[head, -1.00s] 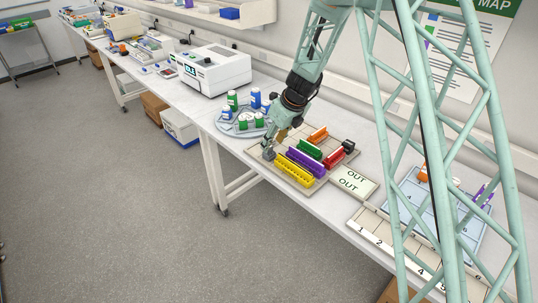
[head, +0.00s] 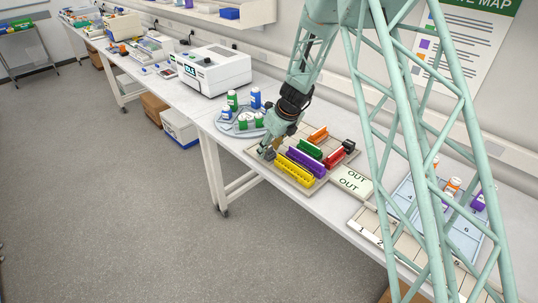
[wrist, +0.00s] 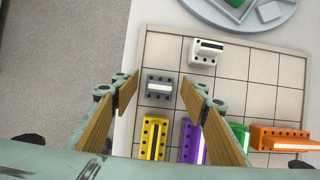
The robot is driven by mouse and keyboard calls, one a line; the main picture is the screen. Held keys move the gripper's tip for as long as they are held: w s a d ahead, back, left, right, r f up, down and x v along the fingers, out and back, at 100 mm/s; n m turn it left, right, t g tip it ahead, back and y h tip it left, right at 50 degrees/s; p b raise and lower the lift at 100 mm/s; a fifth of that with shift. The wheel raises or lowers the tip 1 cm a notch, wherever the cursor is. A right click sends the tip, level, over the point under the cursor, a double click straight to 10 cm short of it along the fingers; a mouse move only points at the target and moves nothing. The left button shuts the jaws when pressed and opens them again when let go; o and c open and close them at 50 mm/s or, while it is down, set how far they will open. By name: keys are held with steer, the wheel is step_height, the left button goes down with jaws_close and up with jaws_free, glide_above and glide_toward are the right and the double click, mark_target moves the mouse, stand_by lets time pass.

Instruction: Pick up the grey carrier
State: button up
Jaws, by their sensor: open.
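The grey carrier (wrist: 159,87) is a small block with dark holes and a pale bar across its top, on the gridded beige board (wrist: 278,97). In the wrist view my gripper (wrist: 160,80) is open above it, with one wooden-faced finger to the left of it and one to the right. Neither finger visibly touches it. In the head view my gripper (head: 268,153) is low over the near left part of the board, and I cannot make out the grey carrier clearly there.
Close by are a white carrier (wrist: 205,50), a yellow carrier (wrist: 155,135), a purple carrier (wrist: 192,143), a green carrier (wrist: 240,135) and an orange carrier (wrist: 280,138). A red carrier (head: 334,157) lies right. A round tray (head: 228,127) with bottles stands behind left.

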stand_by(0.3)
steer(key=c, duration=0.9)
steer(key=shift+c, duration=0.2)
steer(key=shift+r, duration=0.15)
steer(key=shift+r+p, duration=1.05)
steer(key=shift+r, duration=3.8)
